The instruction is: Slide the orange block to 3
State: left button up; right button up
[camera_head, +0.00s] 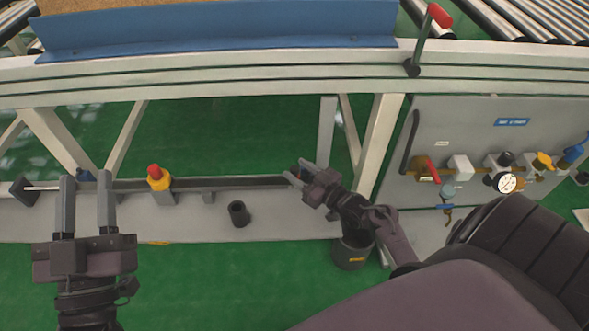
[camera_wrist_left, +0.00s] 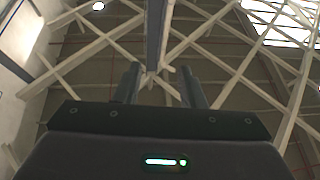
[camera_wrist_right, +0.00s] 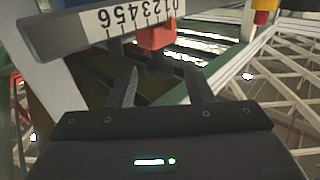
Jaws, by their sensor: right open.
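The orange block (camera_wrist_right: 157,35) shows in the right wrist view against a white scale (camera_wrist_right: 92,28) printed with numbers. It lies at the low-number end, near 1 to 3; the exact reading is unclear. A dark knob (camera_wrist_right: 158,70) sticks out from it toward my right gripper (camera_wrist_right: 162,78). That gripper is open, its fingers apart on either side of the knob, without visible contact. In the head view my right gripper (camera_head: 306,172) is at the right end of the dark rail (camera_head: 230,184) and largely hides the block. My left gripper (camera_head: 87,180) is open and empty at the left.
A panel with valves and a gauge (camera_head: 507,183) is at the right. A dark bin (camera_head: 351,254) is below my right gripper. A red-handled lever (camera_head: 438,15) rises above.

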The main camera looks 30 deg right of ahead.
pick_arm(q)
jog(key=shift+s+a+r+t+h, duration=0.1)
jog(key=shift+s+r+t+h, duration=0.15)
jog(key=shift+r, duration=0.35)
jog(key=shift+s+a+r+t, duration=0.2)
jog(key=shift+r+t, duration=0.15)
jog(key=shift+r, duration=0.2)
jog(key=shift+s+a+r+t+h, duration=0.1)
jog(key=shift+s+r+t+h, duration=0.15)
jog(key=shift+r, duration=0.35)
pick_arm(e)
jog(key=shift+x, duration=0.95)
jog(key=shift+d, duration=0.1)
grip_shut()
